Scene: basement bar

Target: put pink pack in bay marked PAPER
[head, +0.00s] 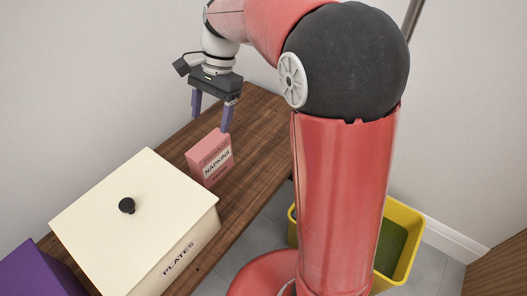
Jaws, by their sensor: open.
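The pink pack (212,165), lettered NAPKINS, stands upright on the wooden counter. My gripper (210,119) is open and empty. It hangs with its purple fingers pointing down, above and near the pack's far side, and I cannot tell whether the right finger touches the pack. No bay marked PAPER shows in the head view.
A cream box (100,215) marked PLATES, with a lid and black knob, stands on the counter (262,130) left of the pack. A purple object (40,275) is at the lower left. A yellow bin (405,250) stands on the floor. A wall is behind the counter.

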